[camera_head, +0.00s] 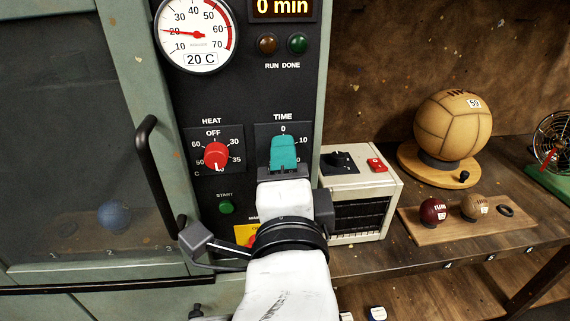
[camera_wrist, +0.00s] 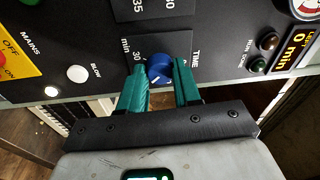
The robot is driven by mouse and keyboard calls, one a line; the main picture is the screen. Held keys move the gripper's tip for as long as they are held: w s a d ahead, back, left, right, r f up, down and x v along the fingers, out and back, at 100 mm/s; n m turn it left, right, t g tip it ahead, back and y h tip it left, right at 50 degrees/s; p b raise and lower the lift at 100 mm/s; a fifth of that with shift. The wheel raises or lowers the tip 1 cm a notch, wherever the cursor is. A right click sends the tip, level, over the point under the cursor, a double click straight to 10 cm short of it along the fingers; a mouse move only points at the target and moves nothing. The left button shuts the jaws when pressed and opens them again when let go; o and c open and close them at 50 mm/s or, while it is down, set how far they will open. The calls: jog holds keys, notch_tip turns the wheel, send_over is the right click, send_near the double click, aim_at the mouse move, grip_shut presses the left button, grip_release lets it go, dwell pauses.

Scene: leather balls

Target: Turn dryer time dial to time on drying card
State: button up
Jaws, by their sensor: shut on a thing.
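The dryer time dial is a blue round knob (camera_wrist: 159,67) on the dark TIME plate, seen in the wrist view. My gripper (camera_wrist: 161,80) has its teal fingers on both sides of it, shut on it. A pale pointer line shows on the knob; its exact setting is hard to read. In the head view my gripper (camera_head: 284,152) covers the knob, leaving the TIME label and the 0 and 10 marks showing. The lit display (camera_head: 283,7) reads 0 min. I cannot make out a drying card in either view.
A red HEAT knob (camera_head: 216,155) is close left of my gripper, with a green START button (camera_head: 226,207) below. The dryer door handle (camera_head: 154,175) juts out further left.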

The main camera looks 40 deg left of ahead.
jog(key=shift+f, duration=0.1)
jog(key=o, duration=1.1)
jog(key=shift+c, duration=0.2)
jog(key=b+v, duration=0.1)
jog(key=v, duration=0.9)
jog(key=shift+s+d, duration=0.25)
